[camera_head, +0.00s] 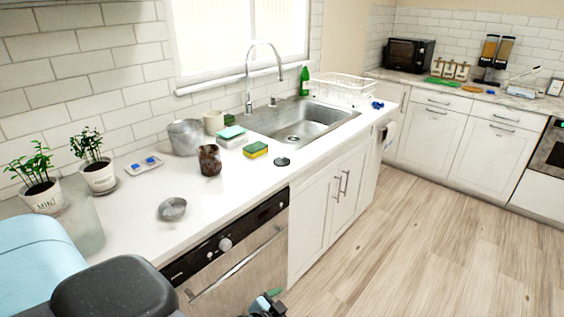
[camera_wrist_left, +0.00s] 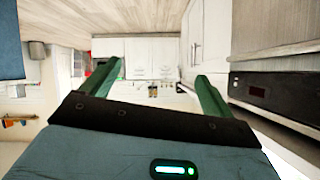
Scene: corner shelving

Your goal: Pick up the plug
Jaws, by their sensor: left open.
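A small dark round disc that looks like the plug (camera_head: 282,161) lies flat on the white counter, in front of the sink and right of a yellow-green sponge. My left gripper (camera_head: 265,303) shows at the bottom edge of the head view, low in front of the dishwasher and well apart from the disc. In the left wrist view, the green fingers of my left gripper (camera_wrist_left: 158,82) are spread wide with nothing between them. I cannot make out the plug in that view. My right gripper is not in view.
Sponges (camera_head: 255,149), a brown jar (camera_head: 210,160) and a metal bowl (camera_head: 173,209) stand on the counter near the disc. The sink (camera_head: 300,125) and faucet (camera_head: 250,75) are behind it. The dishwasher (camera_head: 235,260) is below the counter. The wooden floor is clear.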

